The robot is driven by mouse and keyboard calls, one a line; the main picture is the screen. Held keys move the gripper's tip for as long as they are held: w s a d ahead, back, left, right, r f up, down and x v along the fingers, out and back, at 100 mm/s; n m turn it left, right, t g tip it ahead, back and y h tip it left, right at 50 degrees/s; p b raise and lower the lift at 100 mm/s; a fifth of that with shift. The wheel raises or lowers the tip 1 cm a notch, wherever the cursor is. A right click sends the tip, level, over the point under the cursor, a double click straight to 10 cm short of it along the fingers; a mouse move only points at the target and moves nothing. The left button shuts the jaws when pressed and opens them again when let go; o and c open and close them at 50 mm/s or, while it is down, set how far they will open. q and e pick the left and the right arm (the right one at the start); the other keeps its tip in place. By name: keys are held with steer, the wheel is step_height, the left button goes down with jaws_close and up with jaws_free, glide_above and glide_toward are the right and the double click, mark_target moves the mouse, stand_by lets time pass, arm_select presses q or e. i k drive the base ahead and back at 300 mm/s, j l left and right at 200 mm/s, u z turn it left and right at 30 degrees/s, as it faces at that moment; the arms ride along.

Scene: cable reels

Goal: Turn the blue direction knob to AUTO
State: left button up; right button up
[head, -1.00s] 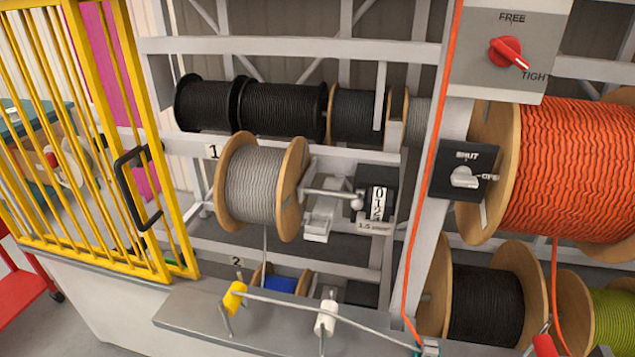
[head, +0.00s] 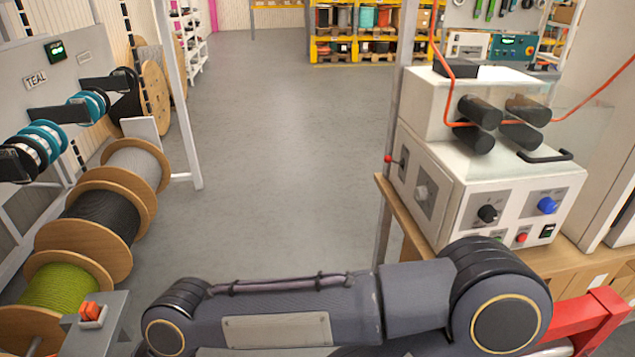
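The blue direction knob (head: 547,205) is on the front panel of a white machine (head: 425,196) at the right of the head view. The small lettering around the knob is too small to read, so its setting cannot be told. A black knob (head: 487,213) sits to its left on the same panel. One of my arms lies across the bottom of the view, below and in front of the machine. Neither of my grippers shows.
Orange cable runs through black rollers (head: 478,111) on top of the machine, which stands on a wooden bench (head: 395,212). Cable reels (head: 103,215) line the left side. A red frame (head: 585,318) is at the lower right. The grey floor (head: 275,150) between is clear.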

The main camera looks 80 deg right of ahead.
mark_target(546, 205)
steer(key=z, duration=4.15)
